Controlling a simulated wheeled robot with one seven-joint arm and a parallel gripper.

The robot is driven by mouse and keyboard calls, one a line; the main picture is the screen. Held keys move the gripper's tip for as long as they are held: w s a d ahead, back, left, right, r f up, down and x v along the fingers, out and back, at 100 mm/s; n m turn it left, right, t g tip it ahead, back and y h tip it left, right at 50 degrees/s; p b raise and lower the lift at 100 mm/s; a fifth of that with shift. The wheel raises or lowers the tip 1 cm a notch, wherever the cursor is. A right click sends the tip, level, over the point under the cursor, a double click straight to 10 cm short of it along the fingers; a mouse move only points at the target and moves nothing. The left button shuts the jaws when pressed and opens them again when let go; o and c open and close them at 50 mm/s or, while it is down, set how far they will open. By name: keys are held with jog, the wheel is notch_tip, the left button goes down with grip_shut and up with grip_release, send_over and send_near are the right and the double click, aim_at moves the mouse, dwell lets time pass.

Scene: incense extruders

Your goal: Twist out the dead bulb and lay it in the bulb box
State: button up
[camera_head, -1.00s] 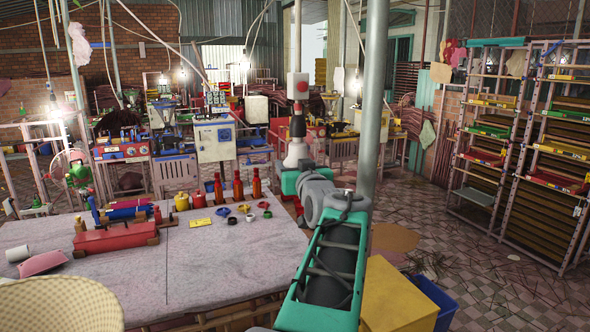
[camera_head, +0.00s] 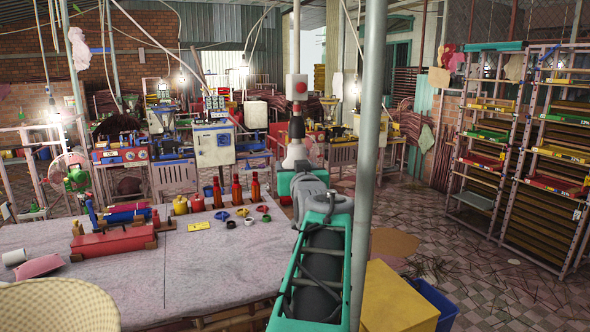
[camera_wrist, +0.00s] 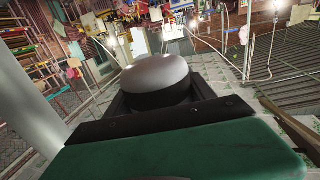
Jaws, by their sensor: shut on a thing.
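A white bulb (camera_head: 295,157) hangs mouth-down below a black socket (camera_head: 297,128), under a white block with a red dot (camera_head: 298,88) on a vertical pole. Bulb and socket look joined in the head view. My gripper (camera_head: 300,182) comes from below and is shut on the bulb; its fingers are mostly hidden by my arm. In the wrist view the bulb (camera_wrist: 156,72) shows as a pale grey dome between the dark fingers. No container is clearly marked as the bulb box; a yellow box (camera_head: 398,298) stands at the lower right.
A grey post (camera_head: 368,130) stands close to the right of my arm. A blue bin (camera_head: 436,303) is beside the yellow box. A worktable (camera_head: 215,262) at left bears red bottles, coloured rings and a red extruder (camera_head: 113,242). Racks (camera_head: 487,140) stand at right, with open floor before them.

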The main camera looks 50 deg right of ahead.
jog(key=shift+m+g+h, duration=0.3)
jog(key=shift+g, duration=0.1)
jog(key=o, duration=1.3)
jog(key=shift+s, duration=0.1)
jog(key=b+v, duration=0.3)
jog(key=v, duration=0.4)
jog(key=shift+s+a, duration=0.25)
